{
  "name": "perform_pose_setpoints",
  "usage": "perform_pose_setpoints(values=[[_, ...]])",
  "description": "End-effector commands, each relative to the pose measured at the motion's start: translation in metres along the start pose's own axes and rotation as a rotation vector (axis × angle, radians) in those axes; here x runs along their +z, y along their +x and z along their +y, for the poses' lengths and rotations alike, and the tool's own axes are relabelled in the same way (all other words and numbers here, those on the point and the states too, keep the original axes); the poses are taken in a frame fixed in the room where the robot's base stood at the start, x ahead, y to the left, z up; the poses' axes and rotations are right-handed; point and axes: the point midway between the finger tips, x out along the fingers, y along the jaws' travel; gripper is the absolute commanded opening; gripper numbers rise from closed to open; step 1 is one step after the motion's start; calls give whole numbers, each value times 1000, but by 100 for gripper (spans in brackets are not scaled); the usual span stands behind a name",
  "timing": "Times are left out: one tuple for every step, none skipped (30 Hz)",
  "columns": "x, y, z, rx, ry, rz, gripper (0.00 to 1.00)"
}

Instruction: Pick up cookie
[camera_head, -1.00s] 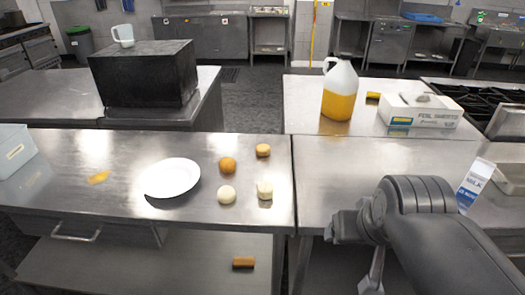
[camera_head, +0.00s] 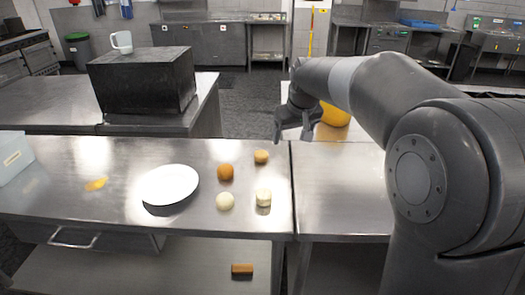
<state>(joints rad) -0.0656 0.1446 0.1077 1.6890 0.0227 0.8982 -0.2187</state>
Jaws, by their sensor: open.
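Several small baked-looking items sit on the steel table (camera_head: 100,200) right of a white plate. They are an orange-brown round one (camera_head: 226,172), a tan one (camera_head: 261,157), a pale round one (camera_head: 225,201) and a cream short cylinder (camera_head: 263,198). I cannot tell for sure which is the cookie. My gripper (camera_head: 292,137) is open and empty, raised with its fingers pointing down, up and to the right of the tan item in the picture. It touches none of the items.
A brown block (camera_head: 242,269) lies on the lower shelf. A black box (camera_head: 143,82) with a white cup (camera_head: 122,41) stands behind. My arm partly hides a yellow jug (camera_head: 334,114).

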Motion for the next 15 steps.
perform_pose_setpoints(values=[[-15,17,-2,-13,-16,-6,76],[-23,25,-3,-19,-26,-7,76],[-33,37,-4,-27,-37,-8,76],[-41,46,-5,-34,-45,-9,76],[-48,55,-6,-40,-54,-10,76],[-57,67,-7,-49,-65,-11,76],[-63,76,-8,-55,-72,-12,76],[-70,86,-9,-62,-79,-13,76],[-77,97,-10,-70,-89,-13,76],[-82,106,-11,-76,-96,-13,76],[-87,114,-12,-81,-102,-14,76],[-92,123,-14,-88,-108,-14,76],[-96,130,-15,-92,-112,-13,76],[-99,136,-16,-96,-117,-14,76],[-103,142,-16,-100,-122,-13,76]])
